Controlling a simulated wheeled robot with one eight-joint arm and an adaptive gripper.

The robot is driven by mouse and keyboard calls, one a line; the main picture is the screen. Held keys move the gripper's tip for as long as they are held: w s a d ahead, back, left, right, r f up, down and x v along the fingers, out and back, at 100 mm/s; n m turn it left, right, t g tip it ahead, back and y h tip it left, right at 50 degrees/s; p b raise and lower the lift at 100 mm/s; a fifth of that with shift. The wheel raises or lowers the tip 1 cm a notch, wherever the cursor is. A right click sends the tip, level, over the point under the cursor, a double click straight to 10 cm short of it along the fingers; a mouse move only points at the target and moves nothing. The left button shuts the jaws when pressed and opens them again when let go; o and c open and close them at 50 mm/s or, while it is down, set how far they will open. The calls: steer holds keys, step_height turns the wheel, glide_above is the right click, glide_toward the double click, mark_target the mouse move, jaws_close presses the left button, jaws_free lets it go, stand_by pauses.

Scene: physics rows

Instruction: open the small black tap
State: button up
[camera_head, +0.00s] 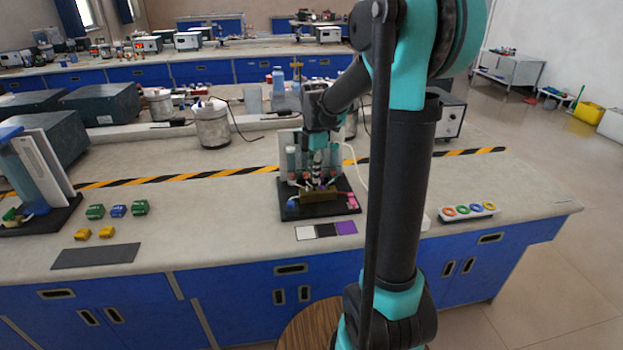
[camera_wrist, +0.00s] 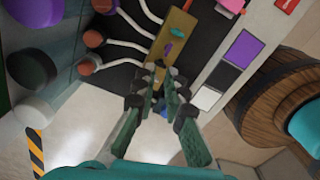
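The brass block (camera_wrist: 174,50) sits on the black base of a small rig, with pale tubes running to it. The small black tap cannot be told apart from the dark fingertips at the block's near end. My gripper (camera_wrist: 161,76) is over that end, its fingers a little apart with a narrow gap between them. Whether the tips touch a tap is hidden. In the head view my gripper (camera_head: 318,172) points down at the brass block (camera_head: 320,195).
White, black and purple squares (camera_head: 346,228) lie in front of the rig's base (camera_head: 290,211). A white tray with coloured rings (camera_head: 468,211) is to the right. Upright bottles or cylinders (camera_wrist: 30,70) stand close beside my gripper. Green and blue blocks (camera_head: 118,211) lie left.

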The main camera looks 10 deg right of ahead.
steer(key=shift+r, duration=2.65)
steer(key=shift+s, duration=0.1)
